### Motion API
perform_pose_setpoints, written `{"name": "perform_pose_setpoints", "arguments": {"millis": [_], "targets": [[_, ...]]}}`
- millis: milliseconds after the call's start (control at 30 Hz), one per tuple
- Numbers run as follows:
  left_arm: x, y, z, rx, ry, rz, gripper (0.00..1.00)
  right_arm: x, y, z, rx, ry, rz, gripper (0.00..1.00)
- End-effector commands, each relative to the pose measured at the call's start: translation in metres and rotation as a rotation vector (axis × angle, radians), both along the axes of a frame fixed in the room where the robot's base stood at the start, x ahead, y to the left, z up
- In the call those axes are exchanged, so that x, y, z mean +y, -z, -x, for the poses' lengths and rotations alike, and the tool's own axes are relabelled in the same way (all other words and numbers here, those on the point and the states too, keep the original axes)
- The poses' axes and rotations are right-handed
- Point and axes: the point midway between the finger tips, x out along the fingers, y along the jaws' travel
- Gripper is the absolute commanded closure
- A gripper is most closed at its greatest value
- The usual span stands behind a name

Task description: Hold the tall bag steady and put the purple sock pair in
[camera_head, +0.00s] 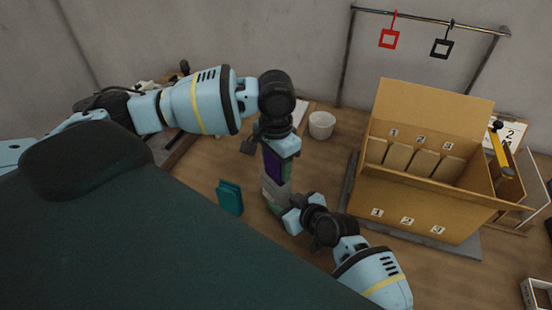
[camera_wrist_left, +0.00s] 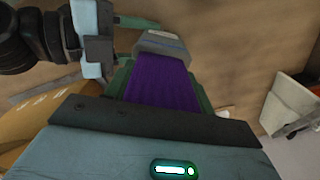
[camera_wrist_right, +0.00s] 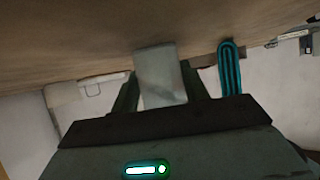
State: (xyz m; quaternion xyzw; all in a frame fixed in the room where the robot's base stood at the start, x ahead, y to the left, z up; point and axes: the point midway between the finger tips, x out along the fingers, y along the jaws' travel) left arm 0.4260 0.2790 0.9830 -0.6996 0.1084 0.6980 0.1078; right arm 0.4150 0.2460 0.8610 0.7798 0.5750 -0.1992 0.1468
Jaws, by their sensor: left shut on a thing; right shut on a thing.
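The purple sock pair (camera_head: 272,165) hangs upright between the fingers of my left gripper (camera_head: 280,155), which is shut on it. It also fills the space between the fingers in the left wrist view (camera_wrist_left: 158,78). The tall bag (camera_head: 270,188) is grey and stands directly below the socks. My right gripper (camera_head: 285,208) is shut on the bag from its near right side; the bag shows between its fingers in the right wrist view (camera_wrist_right: 160,75). The socks' lower end meets the bag's top; I cannot tell how far inside it is.
A teal folded item (camera_head: 230,197) stands left of the bag. A white cup (camera_head: 321,125) stands behind. A large cardboard box (camera_head: 415,213) with numbered compartments sits at right on a grey mat. A rail (camera_head: 440,20) with red and black tags runs behind. Table in front of the box is clear.

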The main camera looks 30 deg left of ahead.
Motion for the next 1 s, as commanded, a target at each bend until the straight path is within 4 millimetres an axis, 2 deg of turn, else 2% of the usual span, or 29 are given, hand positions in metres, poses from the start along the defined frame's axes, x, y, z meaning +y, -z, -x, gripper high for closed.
{"name": "perform_pose_setpoints", "arguments": {"millis": [167, 200, 400, 767, 867, 1000], "targets": [[0.000, 0.008, 0.000, 0.002, 0.000, -0.001, 0.69, 0.000, 0.000, 0.000, 0.000, 0.000, 0.000, 0.68], [0.000, 0.008, 0.000, 0.001, 0.000, -0.001, 0.43, 0.000, 0.000, 0.000, 0.000, 0.000, 0.000, 0.68], [0.000, 0.008, 0.000, 0.001, 0.000, -0.001, 0.20, 0.000, 0.000, 0.000, 0.000, 0.000, -0.001, 0.68], [0.000, 0.001, 0.000, -0.001, 0.000, 0.000, 0.20, 0.000, 0.000, 0.000, 0.000, 0.000, -0.001, 0.68], [0.000, -0.012, -0.001, -0.003, 0.001, 0.001, 0.20, 0.000, 0.000, 0.000, 0.000, 0.000, -0.001, 0.68], [0.000, -0.039, -0.001, -0.004, 0.001, 0.000, 0.20, 0.000, 0.000, 0.000, 0.000, 0.000, -0.001, 0.68]]}}
